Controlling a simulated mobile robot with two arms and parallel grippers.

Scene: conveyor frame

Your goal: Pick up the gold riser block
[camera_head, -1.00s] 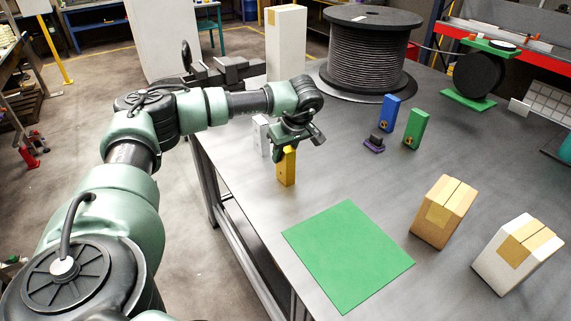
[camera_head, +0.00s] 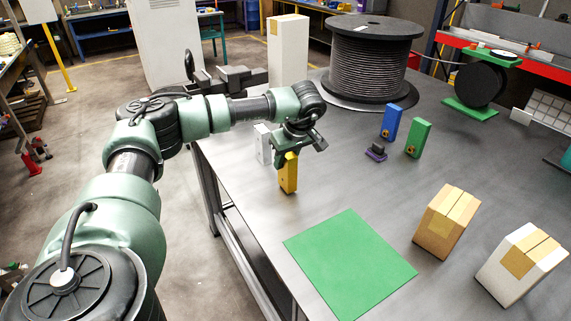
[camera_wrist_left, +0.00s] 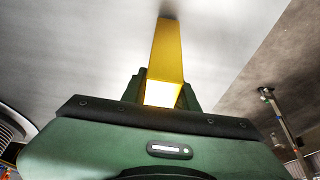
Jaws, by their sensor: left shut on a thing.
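The gold riser block (camera_head: 288,175) is an upright yellow block at the left part of the grey table. My left gripper (camera_head: 289,155) is above it and shut on its upper end. In the left wrist view the gold riser block (camera_wrist_left: 166,55) extends away from between the fingers of my left gripper (camera_wrist_left: 163,92). I cannot tell whether its bottom touches the table. My right gripper is not in view.
A white block (camera_head: 263,145) stands just left of the gripper. Blue (camera_head: 392,122) and green (camera_head: 418,137) blocks and a small purple item (camera_head: 376,152) stand to the right. A green mat (camera_head: 350,262) lies in front, with cartons (camera_head: 446,222) beside it. A cable spool (camera_head: 370,60) is behind.

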